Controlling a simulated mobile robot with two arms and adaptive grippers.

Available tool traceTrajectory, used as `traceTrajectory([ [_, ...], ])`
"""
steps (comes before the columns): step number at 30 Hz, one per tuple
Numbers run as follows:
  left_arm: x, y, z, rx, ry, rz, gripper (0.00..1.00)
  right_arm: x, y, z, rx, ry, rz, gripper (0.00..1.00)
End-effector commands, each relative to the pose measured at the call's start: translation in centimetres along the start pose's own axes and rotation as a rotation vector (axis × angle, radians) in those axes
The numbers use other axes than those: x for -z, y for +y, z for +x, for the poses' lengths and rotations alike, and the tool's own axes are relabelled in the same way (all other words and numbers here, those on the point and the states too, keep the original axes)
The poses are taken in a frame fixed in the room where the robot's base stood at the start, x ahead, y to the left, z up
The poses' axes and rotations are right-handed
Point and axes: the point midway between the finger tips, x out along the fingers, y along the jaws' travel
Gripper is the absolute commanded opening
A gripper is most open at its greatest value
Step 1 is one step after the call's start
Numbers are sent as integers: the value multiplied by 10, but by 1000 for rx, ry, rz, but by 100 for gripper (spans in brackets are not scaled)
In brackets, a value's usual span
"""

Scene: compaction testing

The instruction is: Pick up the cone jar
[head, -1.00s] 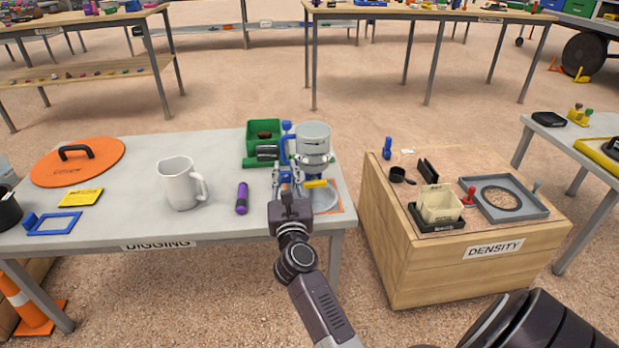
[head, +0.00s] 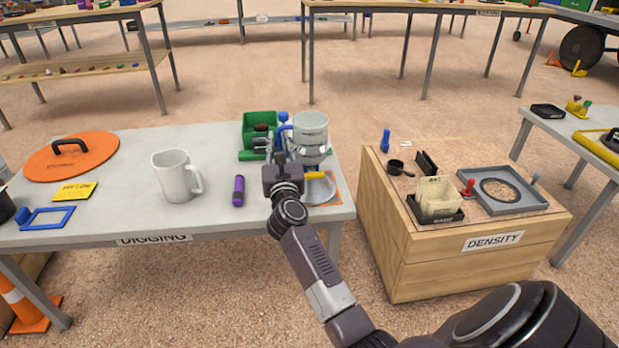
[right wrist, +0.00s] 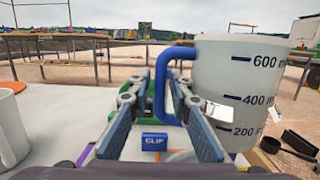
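The cone jar (head: 311,128) is a pale, translucent jar with a blue handle (head: 284,130). It stands at the right end of the grey digging table, above a grey round base. In the right wrist view the jar (right wrist: 238,85) fills the right side and shows 200, 400 and 600 marks. My right gripper (head: 280,152) is at its handle side. Its two fingers (right wrist: 162,95) are apart, and the upright bar of the handle (right wrist: 159,88) shows between them. I cannot tell whether they touch it. My left gripper is out of view.
A green bin (head: 259,117) stands just behind and left of the gripper. A purple cylinder (head: 239,190) and a white mug (head: 176,176) are to its left. The wooden density crate (head: 430,262) stands to the right, across a gap.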

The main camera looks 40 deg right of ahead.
Motion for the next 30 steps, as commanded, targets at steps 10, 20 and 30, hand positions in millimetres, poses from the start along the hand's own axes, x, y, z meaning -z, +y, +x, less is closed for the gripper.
traceTrajectory([
  [10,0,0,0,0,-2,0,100,0,0,0,0,0,0,0],
  [20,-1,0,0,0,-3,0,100,0,0,0,0,0,0,0],
  [30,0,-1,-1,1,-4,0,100,-5,0,0,-2,-8,-3,0],
])
